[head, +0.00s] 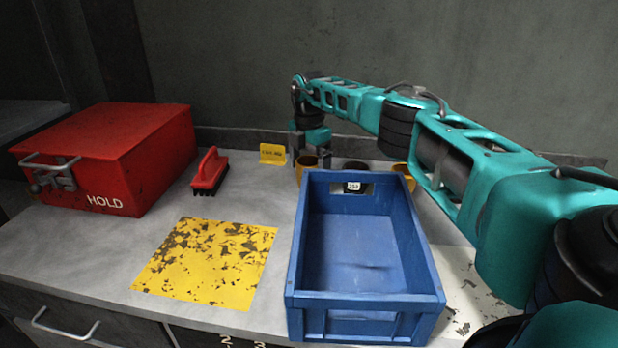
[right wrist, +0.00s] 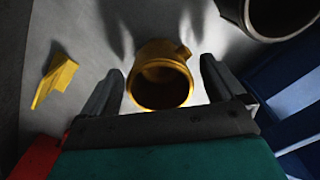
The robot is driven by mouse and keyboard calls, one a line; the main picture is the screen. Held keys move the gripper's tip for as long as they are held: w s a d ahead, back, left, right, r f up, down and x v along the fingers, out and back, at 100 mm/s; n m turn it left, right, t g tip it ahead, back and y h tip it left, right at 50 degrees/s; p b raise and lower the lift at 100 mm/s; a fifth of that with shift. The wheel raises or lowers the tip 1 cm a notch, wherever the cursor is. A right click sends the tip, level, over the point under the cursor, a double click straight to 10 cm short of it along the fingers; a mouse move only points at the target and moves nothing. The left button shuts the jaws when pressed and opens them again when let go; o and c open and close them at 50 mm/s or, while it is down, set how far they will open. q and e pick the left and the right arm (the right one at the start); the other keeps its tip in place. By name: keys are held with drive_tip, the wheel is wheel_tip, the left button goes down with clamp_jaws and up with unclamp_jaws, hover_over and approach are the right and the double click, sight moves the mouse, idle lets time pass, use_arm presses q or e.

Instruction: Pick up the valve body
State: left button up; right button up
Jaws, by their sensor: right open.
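A brass-coloured hollow part with a small side stub, which looks like the valve body (right wrist: 161,76), stands on the bench in the right wrist view. In the head view it shows behind the back left corner of the blue crate (head: 304,162), partly hidden by the crate and my gripper. My right gripper (right wrist: 161,66) is open, with one finger on each side of the part and visible gaps to both. In the head view my right gripper (head: 311,156) points down at the part. My left gripper is not in view.
A dark round part (head: 355,164) and another brass-coloured part (head: 403,171) stand behind the blue crate (head: 428,275), which looks empty. A yellow sign (head: 272,154), red brush (head: 210,172) and red HOLD box (head: 110,155) are to the left. A worn yellow patch (head: 207,262) lies clear in front.

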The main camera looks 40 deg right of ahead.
drive_tip(key=shift+c, duration=0.4)
drive_tip(key=shift+r, duration=0.1)
drive_tip(key=c, duration=1.3)
drive_tip(key=shift+c, duration=0.2)
